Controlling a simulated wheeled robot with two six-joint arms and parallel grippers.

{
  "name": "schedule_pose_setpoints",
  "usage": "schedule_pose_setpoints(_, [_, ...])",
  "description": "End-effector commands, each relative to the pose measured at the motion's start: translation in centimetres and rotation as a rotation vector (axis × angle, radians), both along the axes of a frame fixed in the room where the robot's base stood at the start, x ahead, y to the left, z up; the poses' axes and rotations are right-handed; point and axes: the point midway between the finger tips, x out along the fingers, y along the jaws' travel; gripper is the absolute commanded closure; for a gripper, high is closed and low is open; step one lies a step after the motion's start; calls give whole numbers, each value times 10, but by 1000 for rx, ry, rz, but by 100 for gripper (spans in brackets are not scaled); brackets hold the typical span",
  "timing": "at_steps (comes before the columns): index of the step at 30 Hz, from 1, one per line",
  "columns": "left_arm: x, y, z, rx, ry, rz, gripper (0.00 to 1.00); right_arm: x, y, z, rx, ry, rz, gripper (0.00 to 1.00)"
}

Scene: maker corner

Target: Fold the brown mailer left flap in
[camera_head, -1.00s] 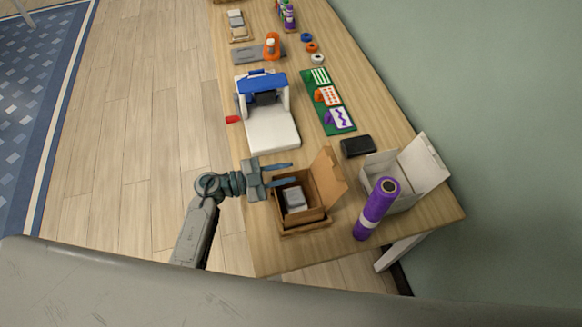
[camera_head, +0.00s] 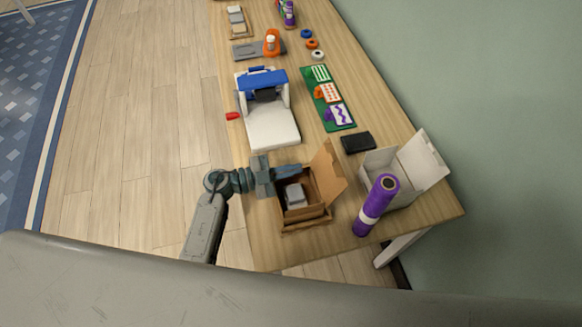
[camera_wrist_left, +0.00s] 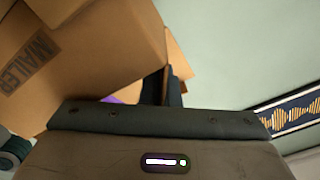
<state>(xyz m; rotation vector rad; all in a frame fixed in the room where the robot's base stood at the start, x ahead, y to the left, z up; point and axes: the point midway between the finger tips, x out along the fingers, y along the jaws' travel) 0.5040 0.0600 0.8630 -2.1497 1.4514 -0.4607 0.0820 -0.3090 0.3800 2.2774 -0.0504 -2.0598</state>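The brown mailer (camera_head: 322,186) stands open on the table's near end, its tall flap upright on the right. A grey item (camera_head: 295,194) lies inside. The mailer also fills the upper left of the left wrist view (camera_wrist_left: 95,60), with its printed word showing. My left gripper (camera_head: 289,169) is at the mailer's far left corner, fingers pointing right and close together. In the left wrist view the narrow fingers (camera_wrist_left: 164,88) are beside brown cardboard; I cannot tell whether any is pinched. The left flap is mostly hidden by the gripper. My right gripper is not in view.
A purple roll (camera_head: 376,205) stands close right of the mailer, before an open white box (camera_head: 410,172). A black case (camera_head: 357,142) lies behind. A white and blue machine (camera_head: 268,118) and a green board (camera_head: 327,99) stand farther back.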

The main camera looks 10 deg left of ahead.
Motion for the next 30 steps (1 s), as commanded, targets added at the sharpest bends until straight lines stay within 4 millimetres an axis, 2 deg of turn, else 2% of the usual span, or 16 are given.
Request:
schedule_pose_setpoints(6, [-7, -3, -10, 91, -225, 0, 100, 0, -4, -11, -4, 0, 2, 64])
schedule_pose_setpoints(12, [-11, -4, -14, 147, -364, 0, 100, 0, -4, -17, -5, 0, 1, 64])
schedule_pose_setpoints(23, [-11, -4, -13, 154, -383, 0, 100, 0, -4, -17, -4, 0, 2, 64])
schedule_pose_setpoints(24, [-11, -4, -13, 154, -382, 0, 90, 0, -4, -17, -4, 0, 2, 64])
schedule_pose_setpoints(26, [-11, -4, -13, 155, -382, -1, 78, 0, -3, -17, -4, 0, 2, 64])
schedule_pose_setpoints(30, [-12, -4, -14, 155, -380, -1, 76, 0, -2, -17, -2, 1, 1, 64])
